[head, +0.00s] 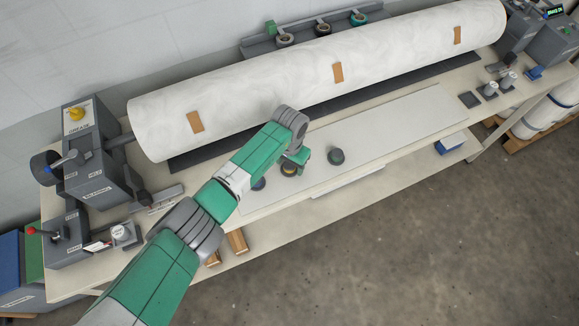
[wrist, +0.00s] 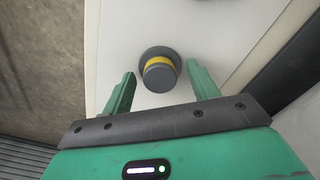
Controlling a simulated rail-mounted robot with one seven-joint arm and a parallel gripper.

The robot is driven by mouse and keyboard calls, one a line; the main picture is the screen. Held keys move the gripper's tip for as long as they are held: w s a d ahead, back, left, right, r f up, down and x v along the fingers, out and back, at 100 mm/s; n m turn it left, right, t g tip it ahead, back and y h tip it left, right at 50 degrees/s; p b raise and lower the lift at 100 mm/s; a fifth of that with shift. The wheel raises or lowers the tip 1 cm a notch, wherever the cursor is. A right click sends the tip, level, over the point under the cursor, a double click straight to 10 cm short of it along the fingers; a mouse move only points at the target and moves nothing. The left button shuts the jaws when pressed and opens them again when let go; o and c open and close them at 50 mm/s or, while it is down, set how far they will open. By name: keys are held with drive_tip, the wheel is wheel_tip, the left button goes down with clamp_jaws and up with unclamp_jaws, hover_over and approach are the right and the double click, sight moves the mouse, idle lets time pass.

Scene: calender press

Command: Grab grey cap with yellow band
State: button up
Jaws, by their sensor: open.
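The grey cap with the yellow band (wrist: 159,75) stands on a pale board. In the wrist view it sits between the two green fingers of my gripper (wrist: 160,72), with a visible space on each side. The fingers are spread and nothing is held. In the head view the cap (head: 289,171) shows just below my gripper (head: 301,158), partly hidden by it. The height of the fingertips above the board is hard to tell.
A dark grey-green cap (head: 336,156) stands to the right on the pale board (head: 385,132). A bluish cap (head: 258,185) stands to the left, partly behind my arm. The large white roll (head: 310,75) lies behind. The board's right part is clear.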

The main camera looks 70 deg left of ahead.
drive_tip(key=shift+f, duration=0.15)
drive_tip(key=shift+c, duration=0.2)
drive_tip(key=c, duration=1.1)
drive_tip(key=shift+r, duration=0.6)
wheel_tip(320, 180, up, 3)
drive_tip(key=shift+f+p, duration=0.1)
drive_tip(key=shift+p, duration=0.4)
drive_tip(key=s+d, duration=0.3)
drive_tip(key=d, duration=0.1)
drive_tip(key=s+d+p, duration=0.1)
drive_tip(key=s+d, duration=0.2)
drive_tip(key=d, duration=0.1)
drive_tip(key=s+d+r+p, duration=0.1)
drive_tip(key=s+d, duration=0.2)
drive_tip(key=d, duration=0.2)
drive_tip(key=shift+d, duration=0.1)
